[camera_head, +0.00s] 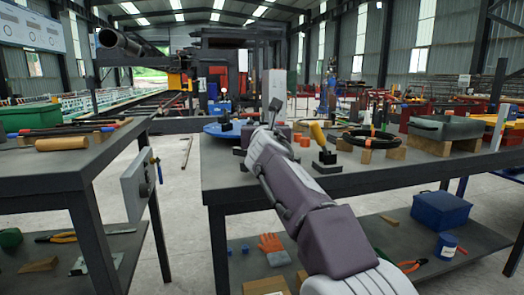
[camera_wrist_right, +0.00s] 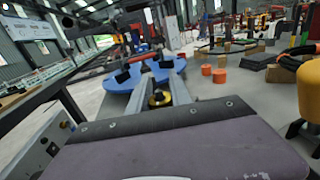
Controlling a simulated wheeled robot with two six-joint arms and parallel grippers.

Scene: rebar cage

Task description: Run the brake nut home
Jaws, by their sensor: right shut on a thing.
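The brake nut appears as a small brass-coloured ring with a dark centre (camera_wrist_right: 160,98) in the right wrist view. It sits between the two grey fingers of my right gripper (camera_wrist_right: 160,82), which is shut on it. Just beyond the fingers is a blue round plate (camera_wrist_right: 115,80) with black fittings and a red-handled part on top. In the head view the blue plate (camera_head: 214,130) lies on the workbench, partly hidden by my right wrist. The nut and right fingertips are hidden there. My left gripper is not in view.
A second bench (camera_head: 60,170) stands left, across a floor gap. The lower shelf holds a blue box (camera_head: 440,211).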

